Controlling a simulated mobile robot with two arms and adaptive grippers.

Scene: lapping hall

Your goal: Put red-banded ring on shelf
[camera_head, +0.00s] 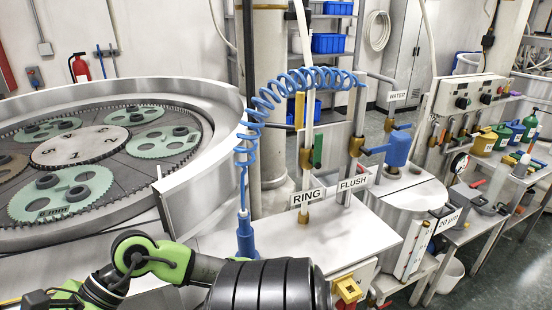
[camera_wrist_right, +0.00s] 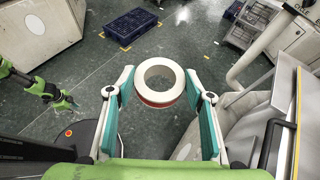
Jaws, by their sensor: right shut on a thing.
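The red-banded ring (camera_wrist_right: 160,101) is white with a red band around its side and shows in the right wrist view. My right gripper (camera_wrist_right: 160,88) is shut on it, with one teal-padded finger on either side. The ring's round opening faces the camera, and grey-green floor shows behind it. In the head view I see neither the ring nor the right gripper. Blue bins (camera_head: 328,43) sit on shelving behind the pillar in the head view; I cannot tell whether this is the task's shelf.
A round lapping machine (camera_head: 210,85) fills the left of the head view. A steel bench with RING (camera_head: 307,197) and FLUSH (camera_head: 353,182) signs stands in the middle, with a coiled blue hose (camera_head: 290,85) above. A blue crate (camera_wrist_right: 130,27) lies on the floor.

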